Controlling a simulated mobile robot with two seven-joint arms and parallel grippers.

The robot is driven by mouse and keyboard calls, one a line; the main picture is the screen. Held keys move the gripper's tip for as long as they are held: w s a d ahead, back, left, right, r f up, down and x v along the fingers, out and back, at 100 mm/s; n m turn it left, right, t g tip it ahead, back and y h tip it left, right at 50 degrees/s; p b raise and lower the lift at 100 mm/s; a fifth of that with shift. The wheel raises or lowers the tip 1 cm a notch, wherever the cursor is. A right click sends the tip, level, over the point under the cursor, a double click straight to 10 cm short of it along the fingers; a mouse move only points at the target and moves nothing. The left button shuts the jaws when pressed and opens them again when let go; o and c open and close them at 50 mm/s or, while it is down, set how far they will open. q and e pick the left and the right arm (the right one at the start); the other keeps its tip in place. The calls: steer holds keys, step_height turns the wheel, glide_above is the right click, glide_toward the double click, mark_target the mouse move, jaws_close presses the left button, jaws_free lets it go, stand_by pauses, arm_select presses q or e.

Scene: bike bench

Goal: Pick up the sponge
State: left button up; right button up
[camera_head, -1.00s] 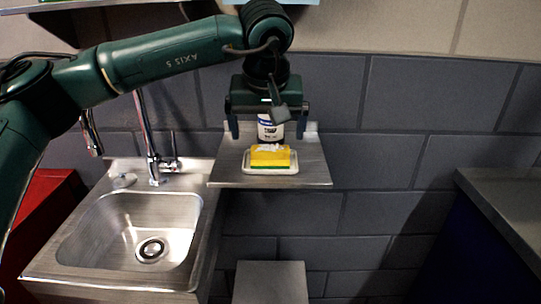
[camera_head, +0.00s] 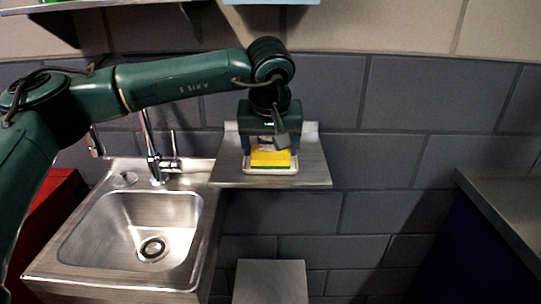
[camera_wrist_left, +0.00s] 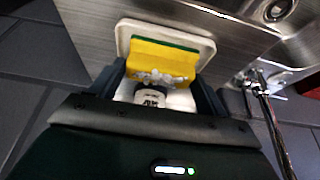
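The sponge (camera_head: 270,156) is yellow with a green layer underneath. It lies in a white dish (camera_head: 271,171) on a small metal shelf. My left gripper (camera_head: 270,152) is directly above the sponge, pointing down, with its fingers spread to either side of it. In the left wrist view, the sponge (camera_wrist_left: 160,58) lies ahead between the two dark fingers, with some white foam on it. The gripper looks open, and I cannot see contact with the sponge. My right gripper is not in view.
The metal shelf (camera_head: 225,172) is fixed to a grey tiled wall. A steel sink (camera_head: 125,225) with a faucet (camera_head: 155,165) stands left of it. A grey counter (camera_head: 505,205) is at the right. Free space lies between shelf and counter.

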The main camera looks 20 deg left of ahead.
arm_select(q)
steer(key=c, duration=0.5)
steer(key=shift+r, duration=0.1)
